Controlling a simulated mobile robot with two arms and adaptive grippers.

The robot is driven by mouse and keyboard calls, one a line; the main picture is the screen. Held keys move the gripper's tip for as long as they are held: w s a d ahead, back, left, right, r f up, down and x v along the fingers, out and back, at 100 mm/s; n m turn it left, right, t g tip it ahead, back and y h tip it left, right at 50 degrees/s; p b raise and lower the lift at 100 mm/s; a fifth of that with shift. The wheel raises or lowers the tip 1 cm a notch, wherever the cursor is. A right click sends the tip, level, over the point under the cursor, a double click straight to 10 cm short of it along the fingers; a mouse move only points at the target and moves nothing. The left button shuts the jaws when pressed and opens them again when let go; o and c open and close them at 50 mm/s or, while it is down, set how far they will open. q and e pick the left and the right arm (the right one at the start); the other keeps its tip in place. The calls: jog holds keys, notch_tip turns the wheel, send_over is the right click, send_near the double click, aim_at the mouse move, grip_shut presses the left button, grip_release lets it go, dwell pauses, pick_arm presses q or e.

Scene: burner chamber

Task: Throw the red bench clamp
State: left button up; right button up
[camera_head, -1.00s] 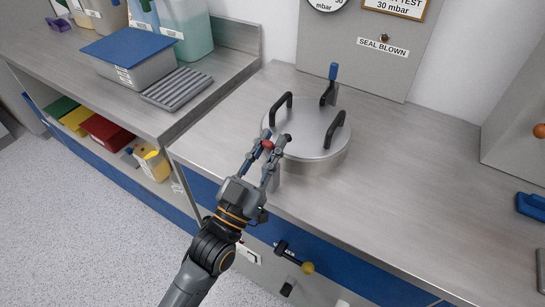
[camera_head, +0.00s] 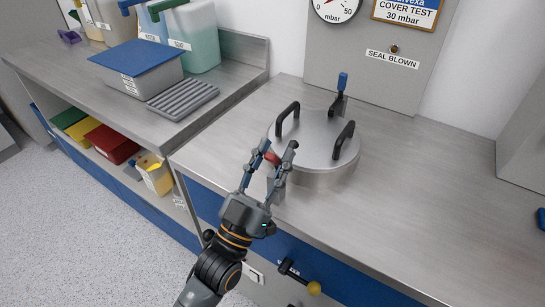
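The red bench clamp (camera_head: 272,158) stands at the front side of a round metal lid with two black handles (camera_head: 318,138). Only its red grip and part of its grey body show; the rest is hidden behind my gripper. My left gripper (camera_head: 278,147) is at the clamp, its two fingers apart with the red grip between them, closer to the left finger. I cannot tell whether a finger touches it. My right gripper is not in view.
A blue-handled clamp (camera_head: 341,90) stands upright behind the lid. A panel with a gauge (camera_head: 337,6) and a "SEAL BLOWN" label rises behind. A grey box with a blue lid (camera_head: 138,66) is on the left bench. The bench right of the lid is clear.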

pick_arm(q)
jog(key=shift+a+f, duration=0.1)
jog(key=v, duration=1.1)
jog(key=shift+s+f, duration=0.3)
jog(key=shift+a, duration=0.15)
